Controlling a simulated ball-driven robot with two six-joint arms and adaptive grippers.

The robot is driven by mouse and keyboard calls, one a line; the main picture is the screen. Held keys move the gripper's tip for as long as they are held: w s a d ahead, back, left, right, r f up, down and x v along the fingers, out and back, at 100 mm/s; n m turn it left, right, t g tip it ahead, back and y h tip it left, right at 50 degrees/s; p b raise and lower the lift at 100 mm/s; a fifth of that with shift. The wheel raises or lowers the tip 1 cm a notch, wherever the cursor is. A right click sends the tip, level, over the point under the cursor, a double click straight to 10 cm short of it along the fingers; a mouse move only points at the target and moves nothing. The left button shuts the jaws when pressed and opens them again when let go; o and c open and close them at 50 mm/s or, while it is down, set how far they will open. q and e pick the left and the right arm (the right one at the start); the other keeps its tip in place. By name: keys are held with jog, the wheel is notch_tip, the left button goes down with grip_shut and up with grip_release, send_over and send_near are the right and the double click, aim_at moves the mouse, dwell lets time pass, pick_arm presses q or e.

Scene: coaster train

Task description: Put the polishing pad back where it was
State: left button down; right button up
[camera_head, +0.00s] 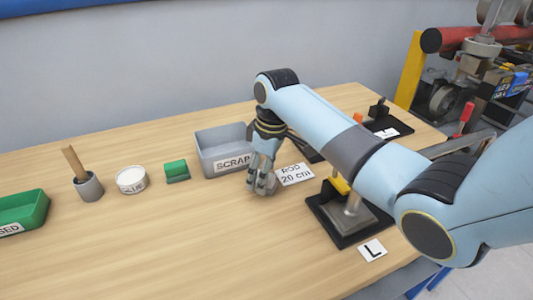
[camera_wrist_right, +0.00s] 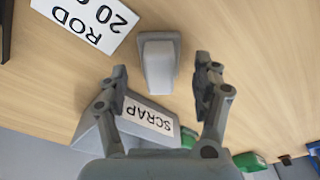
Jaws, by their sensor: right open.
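My right gripper (camera_head: 262,188) is low over the table just right of the scrap bin. A green block (camera_head: 177,171) stands left of the scrap bin; I cannot tell for sure which block is the pad. My left gripper is not in view.
The grey SCRAP bin (camera_head: 208,147) stands close to the gripper, beside the ROD 20 cm label (camera_head: 296,174). A glue tub (camera_head: 131,180), a cup with a brush or stick (camera_head: 88,188) and a green tray (camera_head: 30,206) stand left. A black-based fixture (camera_head: 347,216) is right. The front table is clear.

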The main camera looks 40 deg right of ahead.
notch_tip(320, 180, up, 10)
jog(key=s, duration=0.1)
jog(key=shift+d, duration=0.35)
jog(key=shift+s, duration=0.15)
